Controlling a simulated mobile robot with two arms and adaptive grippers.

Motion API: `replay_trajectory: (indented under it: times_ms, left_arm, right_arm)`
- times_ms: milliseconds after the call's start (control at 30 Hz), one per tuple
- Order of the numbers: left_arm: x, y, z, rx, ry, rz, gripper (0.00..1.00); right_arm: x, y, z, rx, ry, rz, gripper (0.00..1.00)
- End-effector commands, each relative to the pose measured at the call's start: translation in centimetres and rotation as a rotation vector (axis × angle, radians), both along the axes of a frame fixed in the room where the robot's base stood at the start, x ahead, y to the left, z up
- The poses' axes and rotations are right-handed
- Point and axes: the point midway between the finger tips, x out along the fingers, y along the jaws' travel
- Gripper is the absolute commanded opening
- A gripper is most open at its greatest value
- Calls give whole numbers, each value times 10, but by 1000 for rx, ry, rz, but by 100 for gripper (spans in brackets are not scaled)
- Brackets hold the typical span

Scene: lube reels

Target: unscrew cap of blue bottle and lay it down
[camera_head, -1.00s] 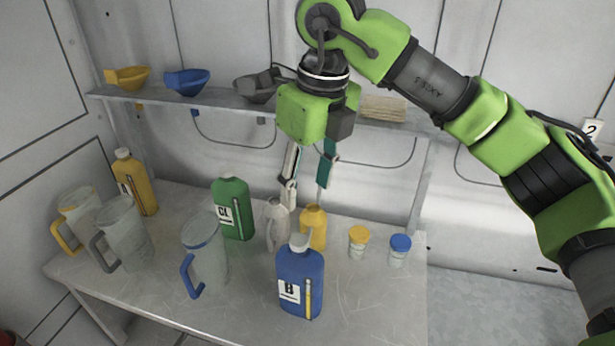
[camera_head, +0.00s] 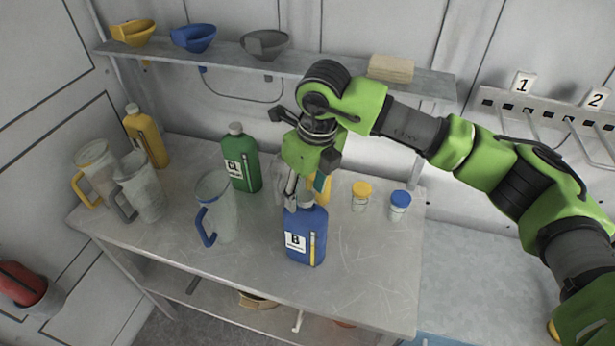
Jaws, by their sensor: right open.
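The blue bottle (camera_head: 307,246) stands upright near the front middle of the table (camera_head: 370,275), its white label marked B facing me. Its pale cap (camera_head: 305,203) is partly hidden by the fingers of my right gripper (camera_head: 304,196). That gripper points down, with its fingers at the cap and the bottle's top. It is open; I cannot tell whether a finger touches the cap. My left gripper is not in view.
A green bottle (camera_head: 241,160), a yellow bottle (camera_head: 147,138) and clear jugs with a blue handle (camera_head: 207,229) and others stand left. Small jars with yellow (camera_head: 362,189) and blue lids (camera_head: 401,198) stand right. The table's front right is clear. Funnels sit on the shelf (camera_head: 340,69).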

Motion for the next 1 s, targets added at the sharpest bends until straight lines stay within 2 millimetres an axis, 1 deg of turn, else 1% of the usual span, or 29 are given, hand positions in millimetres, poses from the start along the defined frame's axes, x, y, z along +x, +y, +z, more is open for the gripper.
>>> replay_trajectory:
  times_ms: [233,267,300,367,400,567,667,767,1000]
  left_arm:
    - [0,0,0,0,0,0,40]
    - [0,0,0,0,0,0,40]
    - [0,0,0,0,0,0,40]
    - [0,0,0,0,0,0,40]
    - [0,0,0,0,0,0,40]
    - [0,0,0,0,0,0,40]
    - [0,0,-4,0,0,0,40]
    - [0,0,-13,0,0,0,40]
    - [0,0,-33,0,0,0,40]
  right_arm:
    - [0,0,-2,-1,1,0,46]
    - [0,0,-2,-1,1,0,44]
    - [0,0,-2,-1,1,0,33]
    - [0,0,-1,-1,1,0,18]
    - [0,0,-1,-1,1,0,7]
    - [0,0,-1,-1,1,1,6]
    - [0,0,-3,-1,0,22,6]
    - [1,0,-5,0,0,90,6]
    - [2,-1,-5,-1,-1,317,6]
